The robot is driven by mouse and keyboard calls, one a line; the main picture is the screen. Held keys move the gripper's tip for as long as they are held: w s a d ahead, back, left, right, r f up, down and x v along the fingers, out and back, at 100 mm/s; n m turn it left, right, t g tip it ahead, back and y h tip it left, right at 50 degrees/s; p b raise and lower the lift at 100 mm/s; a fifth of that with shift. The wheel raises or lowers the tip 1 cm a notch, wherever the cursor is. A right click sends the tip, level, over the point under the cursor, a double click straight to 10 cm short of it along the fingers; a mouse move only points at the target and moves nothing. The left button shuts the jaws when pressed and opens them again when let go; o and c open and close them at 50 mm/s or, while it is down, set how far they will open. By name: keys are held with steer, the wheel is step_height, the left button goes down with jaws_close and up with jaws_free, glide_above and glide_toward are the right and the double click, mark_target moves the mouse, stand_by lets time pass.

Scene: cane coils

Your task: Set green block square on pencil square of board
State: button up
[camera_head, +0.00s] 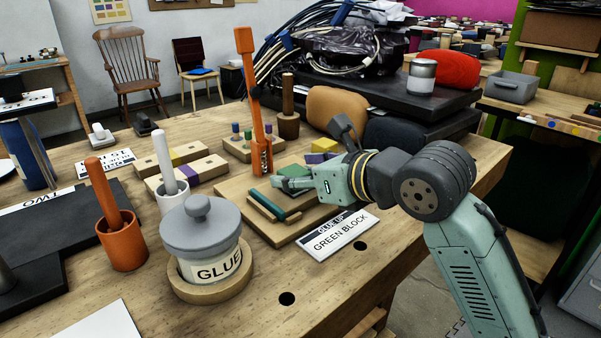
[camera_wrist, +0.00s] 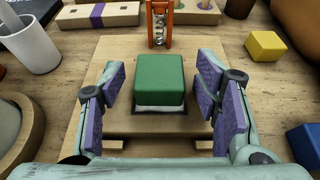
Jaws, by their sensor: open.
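The green block (camera_wrist: 160,76) lies on the wooden board (camera_wrist: 115,52), with a pale layer showing under its near side. A dark line or shadow surrounds its base; I cannot tell whether this is the pencil square or how exactly the block fits it. My gripper (camera_wrist: 160,92) is open, its purple pads on either side of the block with visible gaps. In the head view, my gripper (camera_head: 293,184) is low over the board (camera_head: 232,190) and hides most of the block.
An orange upright tool (camera_head: 254,95) with a spring stands at the board's far edge. A glue pot (camera_head: 205,240), an orange cup (camera_head: 122,243) and a white cup (camera_wrist: 30,45) stand left. A yellow block (camera_wrist: 266,46) and a blue block (camera_wrist: 305,143) lie right. A GREEN BLOCK label (camera_head: 338,235) lies in front.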

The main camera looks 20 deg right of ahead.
steer(key=shift+r+p, duration=0.3)
steer(key=shift+p, duration=0.05)
steer(key=b+v, duration=0.3)
steer(key=v, duration=0.9)
steer(key=shift+b, duration=0.35)
steer(key=shift+f, duration=0.1)
